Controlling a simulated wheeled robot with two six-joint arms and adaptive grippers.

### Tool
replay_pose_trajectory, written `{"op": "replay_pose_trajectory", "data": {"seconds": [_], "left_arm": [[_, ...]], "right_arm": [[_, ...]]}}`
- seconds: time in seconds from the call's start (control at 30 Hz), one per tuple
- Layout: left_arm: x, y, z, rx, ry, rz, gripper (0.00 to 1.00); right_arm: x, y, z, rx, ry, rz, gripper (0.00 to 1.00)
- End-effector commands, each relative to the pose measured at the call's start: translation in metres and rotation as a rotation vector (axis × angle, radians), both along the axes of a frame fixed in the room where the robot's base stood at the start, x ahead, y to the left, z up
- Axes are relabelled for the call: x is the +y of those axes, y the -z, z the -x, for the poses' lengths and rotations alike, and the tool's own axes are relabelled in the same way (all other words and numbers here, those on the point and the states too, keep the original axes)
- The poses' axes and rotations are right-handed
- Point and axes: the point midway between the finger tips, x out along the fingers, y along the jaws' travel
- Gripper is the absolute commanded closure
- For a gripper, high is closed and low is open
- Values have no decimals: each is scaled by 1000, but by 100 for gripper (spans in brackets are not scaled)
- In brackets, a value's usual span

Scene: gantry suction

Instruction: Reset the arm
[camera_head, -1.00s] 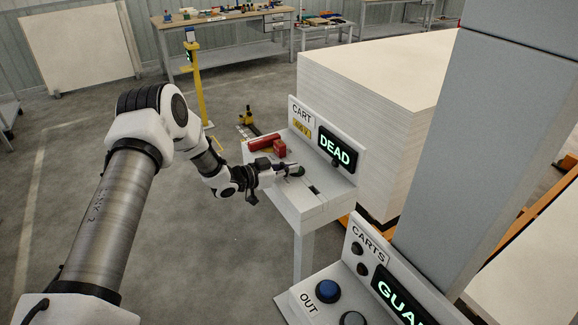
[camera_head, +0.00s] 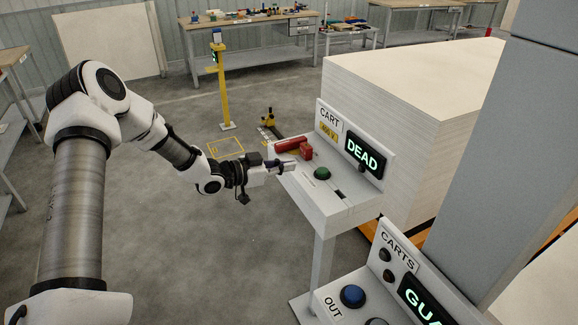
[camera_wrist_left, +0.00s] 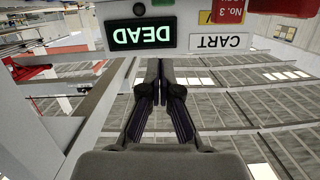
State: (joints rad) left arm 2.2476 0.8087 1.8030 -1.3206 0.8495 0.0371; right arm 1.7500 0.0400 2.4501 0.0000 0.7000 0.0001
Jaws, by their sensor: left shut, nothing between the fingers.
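My left gripper (camera_head: 289,166) is shut and empty. In the head view it is held beside the left edge of the cart console (camera_head: 327,200), near the red block. The console carries a green round button (camera_head: 322,174), a red handle-like part (camera_head: 293,144) and a display (camera_head: 364,157) that reads DEAD. In the left wrist view the closed fingers (camera_wrist_left: 159,82) point toward the console's upright panel, which shows upside down with its DEAD display (camera_wrist_left: 141,34) and CART label (camera_wrist_left: 219,41). My right gripper is in neither view.
A second console labelled CARTS, with a blue button (camera_head: 352,295), stands at the lower right. A grey column (camera_head: 505,150) and a tall stack of pale sheets (camera_head: 400,90) stand to the right. A yellow post (camera_head: 221,85) stands behind. Open floor lies below the arm.

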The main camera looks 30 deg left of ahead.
Motion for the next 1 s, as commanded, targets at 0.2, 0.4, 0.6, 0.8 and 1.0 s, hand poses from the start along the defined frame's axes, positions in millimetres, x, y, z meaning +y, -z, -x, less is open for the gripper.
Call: {"op": "replay_pose_trajectory", "data": {"seconds": [0.2,0.4,0.6,0.8,1.0], "left_arm": [[0,0,0,0,0,0,100],[0,0,0,0,-1,0,100],[0,0,0,0,-1,0,100],[-32,44,11,136,-21,33,100],[-104,169,82,560,-132,62,100]], "right_arm": [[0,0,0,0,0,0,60],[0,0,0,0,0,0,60],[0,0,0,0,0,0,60],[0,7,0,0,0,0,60],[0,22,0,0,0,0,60]]}}
